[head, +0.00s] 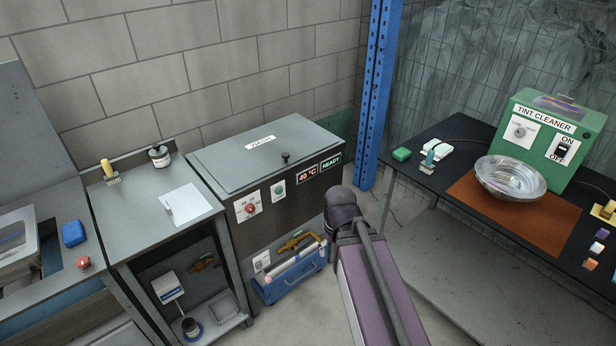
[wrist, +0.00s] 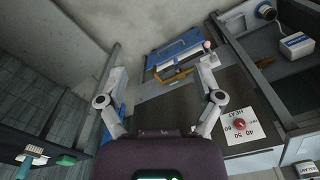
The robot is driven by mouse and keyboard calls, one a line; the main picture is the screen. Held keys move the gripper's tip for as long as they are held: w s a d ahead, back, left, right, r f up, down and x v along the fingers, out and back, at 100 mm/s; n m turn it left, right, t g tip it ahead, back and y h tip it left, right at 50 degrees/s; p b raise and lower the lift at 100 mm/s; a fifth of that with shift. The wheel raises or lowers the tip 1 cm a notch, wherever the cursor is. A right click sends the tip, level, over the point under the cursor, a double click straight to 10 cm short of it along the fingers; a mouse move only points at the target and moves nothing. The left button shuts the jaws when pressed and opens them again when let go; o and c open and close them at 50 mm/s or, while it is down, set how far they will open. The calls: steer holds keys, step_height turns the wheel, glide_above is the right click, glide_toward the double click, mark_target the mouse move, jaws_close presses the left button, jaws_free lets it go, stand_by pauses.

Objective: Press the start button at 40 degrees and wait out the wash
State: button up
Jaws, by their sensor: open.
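The washer (head: 300,135) has its lid shut, marked WASH. On its front are a heat dial with a red knob (head: 250,208), a plate with a small green start button (head: 278,191), a display reading 40 °C (head: 307,175) and a lit READY display (head: 331,163). In the wrist view the heat dial (wrist: 238,127) lies to the right of my gripper. My gripper (wrist: 161,98) is open and empty, its two fingers wide apart in front of the washer. The start button does not show in the wrist view. The head view does not show my fingertips clearly.
A grey bench (head: 125,215) adjoins on the left. A blue post (head: 378,90) stands to the right. A dark table (head: 435,180) carries a metal bowl (head: 510,178) and a green tint cleaner (head: 550,130).

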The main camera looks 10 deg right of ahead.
steer(key=c, duration=0.6)
steer(key=shift+w+a+f+b, duration=0.2)
steer(key=shift+w+f+b, duration=0.05)
steer(key=shift+f+b, duration=0.15)
jaws_close()
steer(key=w+a+f+m+t+y+b, duration=0.3)
steer(key=w+a+f+t+y+b, duration=0.4)
steer(key=w+b, duration=0.65)
steer(key=w+d+f+m+t+y+b, duration=0.2)
steer(key=w+m+t+b, duration=0.6)
steer(key=b, duration=0.7)
steer(key=shift+w+d+f+m+t, duration=0.3)
steer(key=shift+w+d+f+m, duration=0.3)
steer(key=shift+w, duration=0.7)
steer(key=shift+d+r, duration=0.1)
